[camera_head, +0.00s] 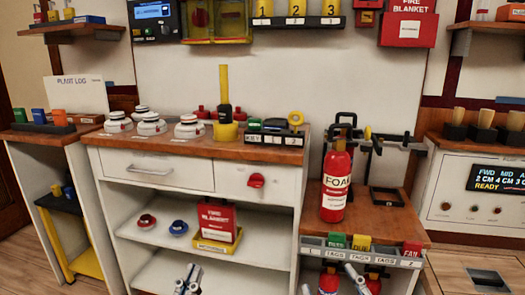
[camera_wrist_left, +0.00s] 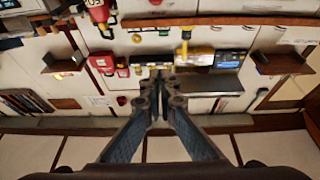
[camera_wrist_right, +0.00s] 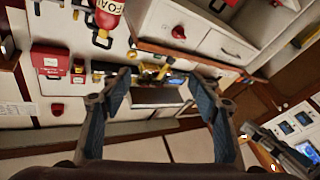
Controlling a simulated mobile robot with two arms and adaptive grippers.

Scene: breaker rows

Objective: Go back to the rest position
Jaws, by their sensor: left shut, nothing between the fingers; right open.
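My left gripper (camera_head: 188,278) shows at the bottom edge of the head view, in front of the open shelves of the white cabinet. In the left wrist view its fingers (camera_wrist_left: 158,82) are together with nothing between them. My right gripper (camera_head: 355,275) is at the bottom edge, in front of the tag bins. In the right wrist view its fingers (camera_wrist_right: 168,85) stand apart with empty space between them. Neither gripper appears to hold anything.
The white cabinet (camera_head: 190,165) carries white round detectors and a yellow tool. A red foam extinguisher (camera_head: 337,182) stands on the lower bench, right. Tag bins (camera_head: 362,252) line that bench's front edge. A panel with a display (camera_head: 480,200) stands far right.

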